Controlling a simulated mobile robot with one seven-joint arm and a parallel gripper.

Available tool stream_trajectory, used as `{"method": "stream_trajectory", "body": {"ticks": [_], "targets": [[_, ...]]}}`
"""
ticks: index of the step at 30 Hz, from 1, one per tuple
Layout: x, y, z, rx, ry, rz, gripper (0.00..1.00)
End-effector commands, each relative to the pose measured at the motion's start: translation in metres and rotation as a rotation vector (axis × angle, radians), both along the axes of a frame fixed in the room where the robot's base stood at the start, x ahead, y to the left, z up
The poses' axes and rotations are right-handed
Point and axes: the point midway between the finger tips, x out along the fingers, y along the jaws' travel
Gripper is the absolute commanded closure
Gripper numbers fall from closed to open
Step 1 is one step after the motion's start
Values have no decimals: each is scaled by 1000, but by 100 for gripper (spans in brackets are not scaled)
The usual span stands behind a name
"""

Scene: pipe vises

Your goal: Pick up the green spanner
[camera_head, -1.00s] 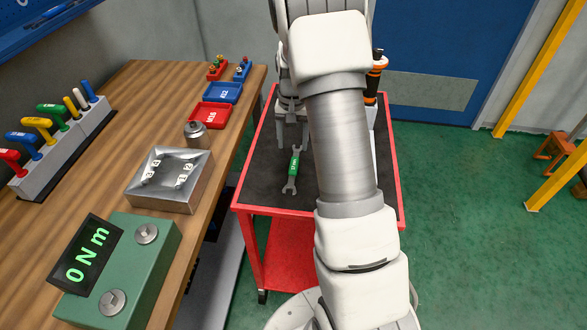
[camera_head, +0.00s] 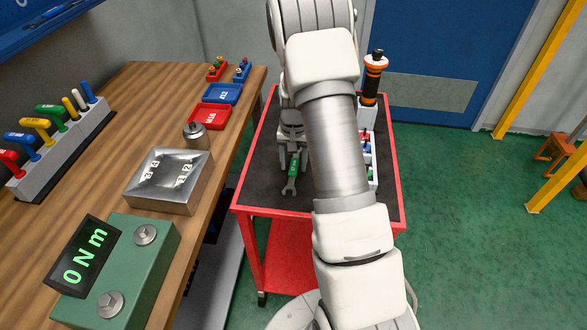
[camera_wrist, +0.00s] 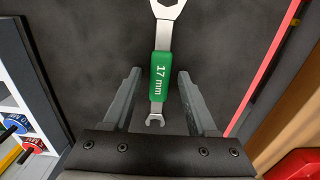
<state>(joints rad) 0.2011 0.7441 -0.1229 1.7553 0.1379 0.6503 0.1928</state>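The green spanner (camera_head: 292,170) lies on the dark top of the red cart, its lower end in the open and its upper part close under my gripper in the head view. In the wrist view the spanner (camera_wrist: 162,75) has a green grip marked 17 mm, a ring end at the top and a small open jaw at the bottom. My gripper (camera_wrist: 157,78) is open, one finger on each side of the green grip, with a gap on both sides. In the head view my gripper (camera_head: 292,152) is partly hidden by my arm.
The red cart (camera_head: 272,211) also carries a white holder (camera_head: 369,175) and an orange-black tool (camera_head: 373,80) on its right.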

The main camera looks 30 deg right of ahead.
Motion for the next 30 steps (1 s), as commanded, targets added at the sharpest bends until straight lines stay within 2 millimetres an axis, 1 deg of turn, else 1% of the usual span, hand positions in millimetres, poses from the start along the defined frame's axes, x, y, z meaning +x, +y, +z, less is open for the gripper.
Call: {"method": "stream_trajectory", "body": {"ticks": [1,5,6,9,30], "targets": [[0,0,0,0,0,0,54],[0,0,0,0,0,0,77],[0,0,0,0,0,0,84],[0,0,0,0,0,0,100],[0,0,1,0,0,0,100]]}}
